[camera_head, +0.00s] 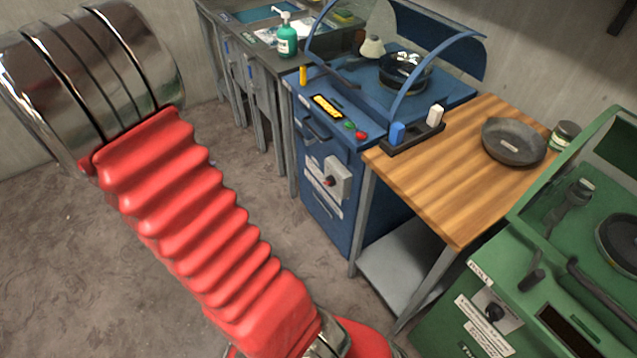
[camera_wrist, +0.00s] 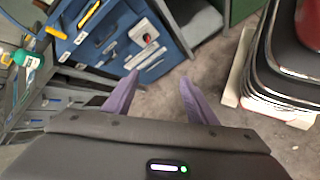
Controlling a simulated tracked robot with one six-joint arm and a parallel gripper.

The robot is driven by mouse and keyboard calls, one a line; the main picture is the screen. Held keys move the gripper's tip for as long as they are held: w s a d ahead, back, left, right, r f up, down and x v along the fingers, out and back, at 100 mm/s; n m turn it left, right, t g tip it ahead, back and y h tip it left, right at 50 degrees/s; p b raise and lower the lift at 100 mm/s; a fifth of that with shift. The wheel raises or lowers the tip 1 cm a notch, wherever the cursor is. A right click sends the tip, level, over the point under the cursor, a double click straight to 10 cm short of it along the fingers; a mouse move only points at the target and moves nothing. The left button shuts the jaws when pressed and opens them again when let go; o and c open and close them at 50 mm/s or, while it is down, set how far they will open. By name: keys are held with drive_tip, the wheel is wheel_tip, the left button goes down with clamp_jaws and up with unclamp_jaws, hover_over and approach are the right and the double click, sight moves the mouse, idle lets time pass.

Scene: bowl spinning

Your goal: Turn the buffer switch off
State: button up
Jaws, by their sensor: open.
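A blue machine (camera_head: 322,150) stands in the middle of the head view. A grey switch box with a red knob (camera_head: 328,181) is on its front panel. A green machine (camera_head: 452,335) at the right has a black rotary switch (camera_head: 494,311) between white labels. I cannot tell for sure which one is the buffer. In the wrist view, the blue machine's switch box (camera_wrist: 143,32) lies beyond the fingertips, apart from them. My gripper (camera_wrist: 158,80) has its two purple fingers spread, with nothing between them. My gripper is out of sight in the head view.
A wooden table (camera_head: 440,190) with a dark pan (camera_head: 513,142) and a block holder (camera_head: 410,140) stands between the machines. A grey bench with a green bottle (camera_head: 287,40) is at the back. The grey floor (camera_head: 250,170) before the blue machine is clear.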

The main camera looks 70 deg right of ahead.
drive_tip(key=s+d+f+n+g+h, duration=0.1)
drive_tip(key=s+d+f+g+h, duration=0.15)
drive_tip(key=d+f, duration=0.65)
drive_tip(key=n+g+h, duration=0.3)
drive_tip(key=n+h, duration=0.2)
drive_tip(key=n, duration=0.2)
approach(329, 182)
drive_tip(key=w+a+f, duration=0.2)
drive_tip(key=w+a, duration=0.1)
drive_tip(key=w, duration=0.1)
drive_tip(key=shift+a, duration=0.15)
drive_tip(key=shift+s, duration=0.1)
drive_tip(key=x, duration=1.3)
drive_tip(key=shift+s+d, duration=0.2)
drive_tip(key=shift+d, duration=0.15)
drive_tip(key=shift+f, duration=0.15)
drive_tip(key=shift+c, duration=0.6)
drive_tip(key=c, duration=0.9)
